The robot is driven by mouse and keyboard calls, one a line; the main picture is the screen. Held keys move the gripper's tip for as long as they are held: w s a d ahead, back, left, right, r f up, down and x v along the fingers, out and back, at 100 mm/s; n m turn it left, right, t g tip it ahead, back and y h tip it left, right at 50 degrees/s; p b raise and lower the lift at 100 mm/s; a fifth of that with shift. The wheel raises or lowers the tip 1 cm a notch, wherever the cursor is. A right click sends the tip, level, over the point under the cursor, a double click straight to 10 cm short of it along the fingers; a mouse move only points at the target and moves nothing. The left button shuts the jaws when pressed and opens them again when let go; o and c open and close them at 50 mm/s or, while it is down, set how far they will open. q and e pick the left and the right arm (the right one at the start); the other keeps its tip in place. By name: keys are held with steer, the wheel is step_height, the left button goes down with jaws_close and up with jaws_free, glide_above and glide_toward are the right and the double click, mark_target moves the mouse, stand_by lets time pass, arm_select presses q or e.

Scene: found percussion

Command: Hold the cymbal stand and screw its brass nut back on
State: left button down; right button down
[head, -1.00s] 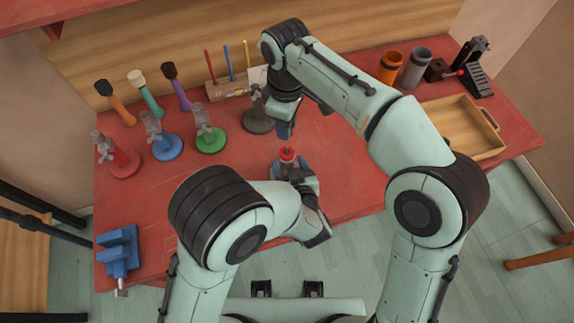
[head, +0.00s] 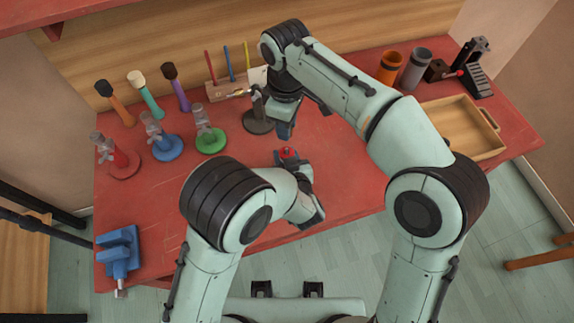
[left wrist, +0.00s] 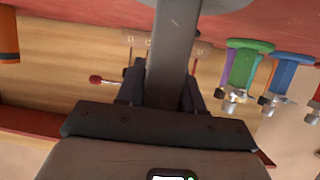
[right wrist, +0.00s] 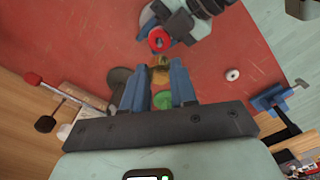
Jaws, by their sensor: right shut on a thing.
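The cymbal stand has a grey post (left wrist: 172,60), which stands between the fingers of my left gripper (left wrist: 160,85) in the left wrist view. Whether those fingers press on the post I cannot tell. The red top (head: 287,153) of the stand shows just above my left gripper in the head view, and also in the right wrist view (right wrist: 159,39). My right gripper (right wrist: 161,84) is shut on the brass nut (right wrist: 160,73). In the head view my right gripper (head: 285,128) is above the table, behind the red top and apart from it.
A dark round-based stand (head: 257,122) is close behind my right gripper. Red, blue and green-based stands (head: 211,142) are at left, with a blue vise (head: 119,252) in front. A wooden tray (head: 462,130) and cups (head: 415,68) are at right. A white ring (right wrist: 232,75) lies on the table.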

glide_above(287, 148)
steer(key=shift+f, duration=2.45)
steer(key=shift+f, duration=0.1)
steer(key=shift+f, duration=0.8)
steer(key=shift+f, duration=0.3)
steer(key=shift+f, duration=0.35)
